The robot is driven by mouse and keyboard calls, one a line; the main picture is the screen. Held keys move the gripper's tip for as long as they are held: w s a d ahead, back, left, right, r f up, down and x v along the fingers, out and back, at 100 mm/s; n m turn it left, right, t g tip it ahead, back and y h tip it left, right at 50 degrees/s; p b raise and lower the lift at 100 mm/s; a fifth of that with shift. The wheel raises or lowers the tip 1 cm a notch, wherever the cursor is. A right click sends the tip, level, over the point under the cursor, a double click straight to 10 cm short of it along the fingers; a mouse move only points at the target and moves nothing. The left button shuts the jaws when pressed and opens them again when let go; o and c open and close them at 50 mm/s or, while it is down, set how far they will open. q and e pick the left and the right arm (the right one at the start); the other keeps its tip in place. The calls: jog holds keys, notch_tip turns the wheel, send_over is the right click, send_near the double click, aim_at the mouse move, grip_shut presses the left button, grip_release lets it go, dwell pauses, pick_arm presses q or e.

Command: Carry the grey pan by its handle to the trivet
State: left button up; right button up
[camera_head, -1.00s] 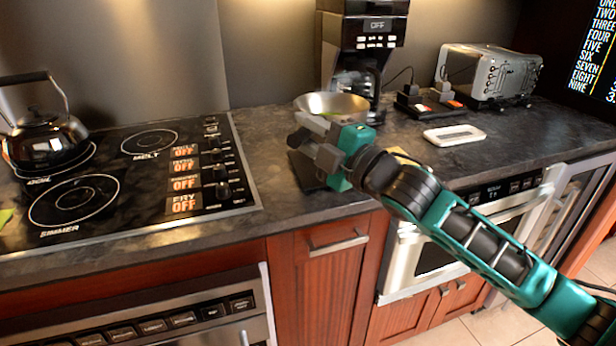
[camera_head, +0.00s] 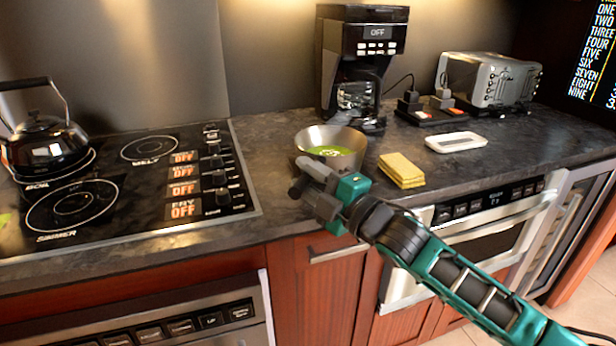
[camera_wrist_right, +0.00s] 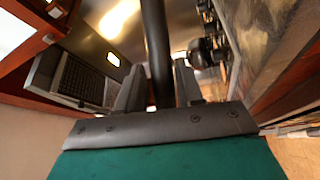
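The grey pan (camera_head: 359,149) is a round metal pan with green contents. In the head view it sits low at the counter's middle, in front of the coffee maker. My left gripper is out of view.
A yellow sponge (camera_head: 402,170) lies right of the pan. A coffee maker (camera_head: 362,60) stands behind, a toaster (camera_head: 490,80) and a white dish (camera_head: 455,141) further right. The stove (camera_head: 130,190) with a kettle (camera_head: 45,142) is at left.

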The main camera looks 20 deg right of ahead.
jog(key=o, duration=0.3)
jog(key=shift+r, duration=0.1)
jog(key=shift+s+d, duration=0.3)
jog(key=shift+s, duration=0.15)
jog(key=v, duration=1.1)
jog(key=s+a+f+m+g+h, duration=0.1)
jog(key=s+f+m, duration=0.3)
jog(key=f, duration=0.6)
jog(key=s+a+f+m+g+h, duration=0.2)
jog(key=s+f+m+g+h, duration=0.1)
jog(key=f+m, duration=0.5)
jog(key=s+a+f+m+g+h, duration=0.1)
jog(key=s+f+m, duration=0.5)
jog(key=f, duration=0.6)
jog(key=shift+a+m+g+h+b, duration=0.3)
jog(key=shift+g+h, duration=0.4)
jog(key=shift+h, duration=0.3)
jog(key=shift+r, duration=0.1)
